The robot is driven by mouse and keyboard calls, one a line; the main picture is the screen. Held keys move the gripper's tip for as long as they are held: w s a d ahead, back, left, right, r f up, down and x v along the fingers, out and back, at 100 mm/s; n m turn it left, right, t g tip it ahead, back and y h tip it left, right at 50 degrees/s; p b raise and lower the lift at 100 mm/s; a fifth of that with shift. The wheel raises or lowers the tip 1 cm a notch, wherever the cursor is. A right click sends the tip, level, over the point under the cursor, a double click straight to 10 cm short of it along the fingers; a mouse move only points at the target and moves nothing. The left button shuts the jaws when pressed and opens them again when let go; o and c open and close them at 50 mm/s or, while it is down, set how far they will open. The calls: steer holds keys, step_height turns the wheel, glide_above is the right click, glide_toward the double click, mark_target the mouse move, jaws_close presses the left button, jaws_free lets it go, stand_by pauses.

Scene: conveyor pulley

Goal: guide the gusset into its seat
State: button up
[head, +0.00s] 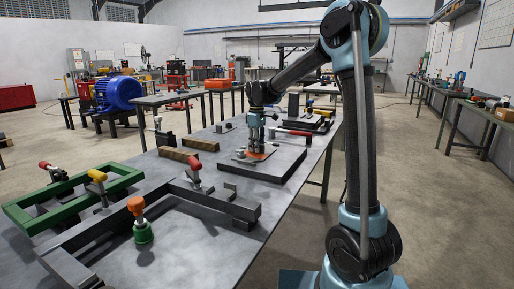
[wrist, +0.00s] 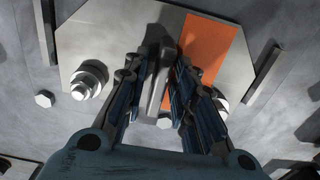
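The gusset (wrist: 157,85) looks like a narrow grey upright plate between my fingers in the wrist view. My gripper (wrist: 162,72) points down, its fingers closing in on both sides of the gusset near their tips; it appears to hold it. Below is a light metal base plate (wrist: 98,42) with cut corners and an orange patch (wrist: 208,45) just right of the gusset. In the head view, my gripper (head: 256,146) is low over the orange patch (head: 258,153). The gusset's lower edge and its contact with the plate are hidden, so I cannot tell whether it is seated.
A bolt with a washer (wrist: 88,82) stands left of my fingers, and another is partly hidden right. Upright strips flank the base plate. On the workbench (head: 205,235) are a green frame (head: 35,212), toggle clamps and an orange-topped tool (head: 140,222). Bare bench lies in front.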

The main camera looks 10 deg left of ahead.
steer(key=shift+r, duration=1.75)
stand_by(0.5)
steer(key=shift+o, duration=0.5)
steer(key=o, duration=0.5)
steer(key=shift+c, duration=0.2)
